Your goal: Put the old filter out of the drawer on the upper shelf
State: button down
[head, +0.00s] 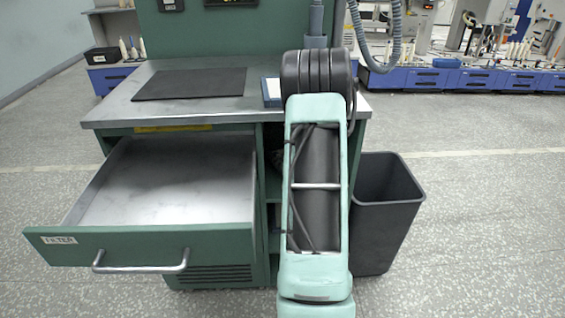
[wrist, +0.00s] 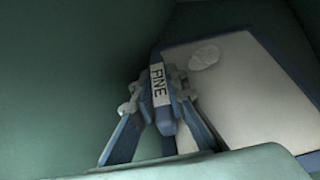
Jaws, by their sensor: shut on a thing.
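The drawer (head: 145,252), labelled FILTER, stands pulled out, and its visible floor is bare. In the head view my arm hides my gripper and part of the open shelves. In the wrist view my gripper (wrist: 160,92) is shut on a blue filter edge (wrist: 166,122) with a white FINE label. A pale panel with a blue border and an oval smudge (wrist: 240,95) lies just to the right. It looks like the filter's broad face, but I cannot tell for sure. Green walls stand close around it. I cannot tell whether the filter rests on anything.
A dark bin (head: 385,212) stands right of the cabinet. The shelf openings (head: 273,185) show only narrowly beside my arm. Floor to the right is clear.

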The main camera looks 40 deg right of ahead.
jog(key=c, duration=1.9)
grip_release()
jog(key=shift+c, duration=0.2)
jog(key=shift+s+r, duration=0.1)
jog(key=shift+r, duration=0.05)
jog(key=p+v, duration=0.3)
jog(key=v, duration=0.7)
jog(key=shift+s+r, duration=0.15)
jog(key=shift+s, duration=0.2)
jog(key=shift+s+a+r, duration=0.15)
jog(key=shift+s+a, duration=0.1)
jog(key=shift+s, duration=0.25)
